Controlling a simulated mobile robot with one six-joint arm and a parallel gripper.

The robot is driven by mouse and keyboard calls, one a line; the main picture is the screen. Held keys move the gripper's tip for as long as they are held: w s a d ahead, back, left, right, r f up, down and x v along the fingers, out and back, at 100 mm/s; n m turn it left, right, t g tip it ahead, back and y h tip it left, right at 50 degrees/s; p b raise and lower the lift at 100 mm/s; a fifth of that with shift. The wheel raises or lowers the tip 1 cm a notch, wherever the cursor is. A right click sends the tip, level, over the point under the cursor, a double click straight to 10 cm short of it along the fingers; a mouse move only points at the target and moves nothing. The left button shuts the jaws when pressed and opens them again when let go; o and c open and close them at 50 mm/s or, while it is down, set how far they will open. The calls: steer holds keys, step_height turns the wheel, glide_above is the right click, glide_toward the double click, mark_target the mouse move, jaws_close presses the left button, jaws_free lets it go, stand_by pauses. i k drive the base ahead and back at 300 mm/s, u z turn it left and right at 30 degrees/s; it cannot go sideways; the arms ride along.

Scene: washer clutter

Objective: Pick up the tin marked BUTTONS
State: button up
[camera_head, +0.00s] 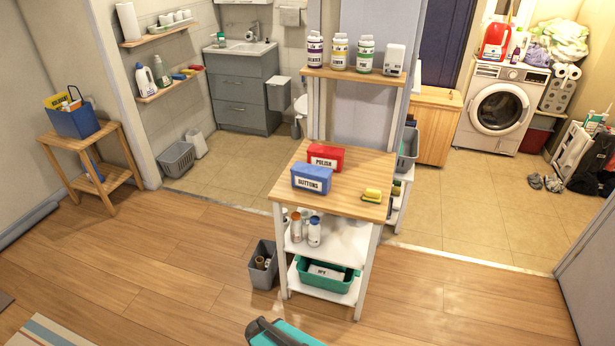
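The blue tin marked BUTTONS (311,179) sits upright on the wooden top of the small shelf cart (338,196), near its front left edge. Its white label faces me. A red tin marked POLISH (326,156) stands close behind it, slightly to the right. My gripper is not visible in this view. A dark and teal shape is cut off at the bottom edge, and I cannot tell what it is.
A yellow and green sponge (372,195) lies on the cart top at right. Bottles (314,231) and a green tub (327,278) fill its lower shelves. A grey bin (262,264) stands at its left. A shelf with jars (340,51) rises behind.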

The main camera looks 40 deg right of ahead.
mark_target(316, 179)
steer(key=u, duration=0.4)
steer(key=i, duration=0.45)
steer(key=u, duration=0.5)
steer(key=i, duration=1.55)
steer(key=z, duration=0.55)
